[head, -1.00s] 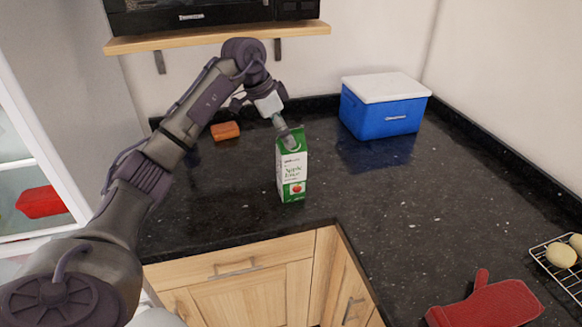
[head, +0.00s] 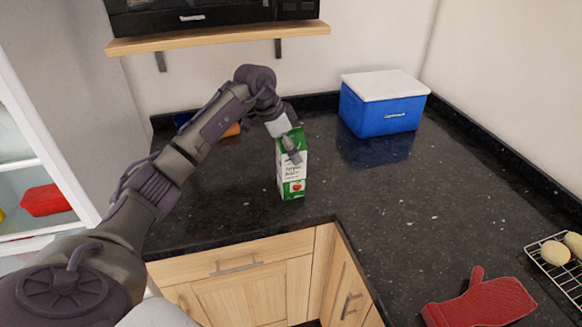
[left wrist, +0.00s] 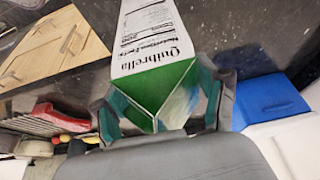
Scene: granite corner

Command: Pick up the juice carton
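The juice carton (head: 292,178), white and green with an apple picture, stands upright on the dark counter near its inner corner. My left gripper (head: 290,148) is at the upper part of the carton, one finger in front of its printed face. In the left wrist view the carton's green gabled top (left wrist: 155,92) lies between the two spread fingers of my left gripper (left wrist: 160,105). The fingers flank the carton and look open, though contact on each side is hard to judge. My right gripper is not in view.
A blue cooler with a white lid (head: 384,108) stands at the back right. A red oven mitt (head: 482,303) and a wire rack (head: 560,272) lie at the lower right. An orange item (head: 233,130) is partly hidden behind my arm. A shelf (head: 215,37) overhangs the back.

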